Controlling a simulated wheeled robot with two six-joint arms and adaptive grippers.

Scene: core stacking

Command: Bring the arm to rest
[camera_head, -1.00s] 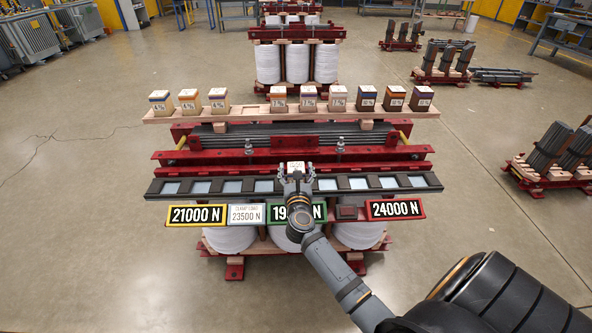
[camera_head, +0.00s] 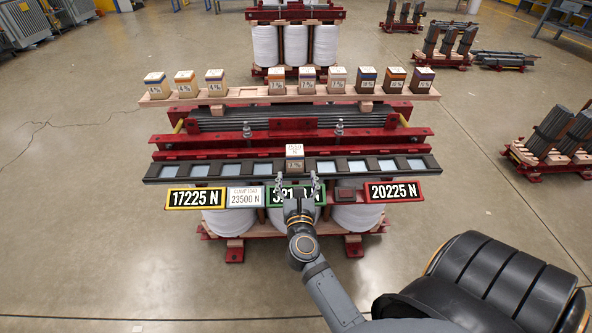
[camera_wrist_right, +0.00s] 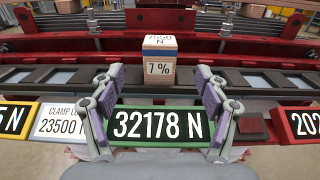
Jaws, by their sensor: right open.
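My right gripper (camera_head: 299,186) is open and empty, in front of the dark slotted rail (camera_head: 343,166). A block (camera_head: 295,158) with a white top and a "7 %" label stands upright on the rail, just beyond the fingertips and apart from them. In the right wrist view the block (camera_wrist_right: 160,60) stands between and beyond the two open fingers (camera_wrist_right: 157,95). Below it the green-framed display (camera_wrist_right: 158,124) reads 32178 N; in the head view the gripper partly hides it. My left gripper is not in view.
A wooden shelf (camera_head: 245,96) behind holds several labelled blocks. Yellow (camera_head: 196,198), white (camera_head: 245,196) and red (camera_head: 393,190) signs read 17225 N, 23500 N and 20225 N. White coils stand below. Open floor lies on the left.

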